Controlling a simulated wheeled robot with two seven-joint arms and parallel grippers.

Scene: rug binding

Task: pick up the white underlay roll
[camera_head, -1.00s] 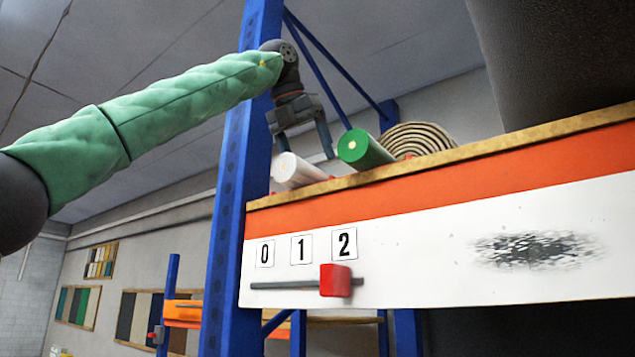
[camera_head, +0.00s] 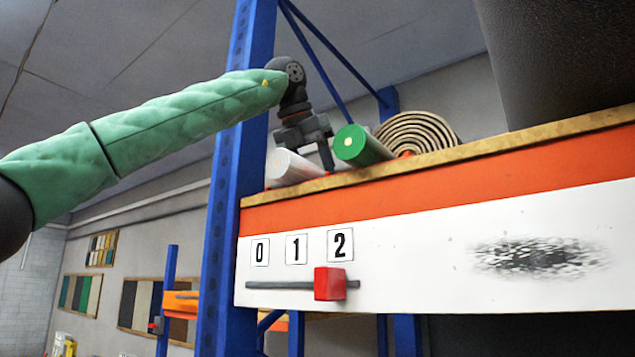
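The white underlay roll (camera_head: 288,168) lies on the high shelf at its left end, its round end facing me. A green roll (camera_head: 361,147) lies to its right. My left gripper (camera_head: 312,160) is lowered over the shelf from above. One finger shows between the white roll and the green roll. The other finger is hidden behind the white roll, so I cannot tell whether the fingers touch it or how far apart they are. My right gripper is not in view.
A coiled beige roll (camera_head: 418,133) lies right of the green roll. The shelf's wooden edge (camera_head: 450,156) runs along the front. A blue upright (camera_head: 236,190) stands close to the left. A red slider (camera_head: 329,283) sits on the white front panel below numbers 0, 1, 2.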

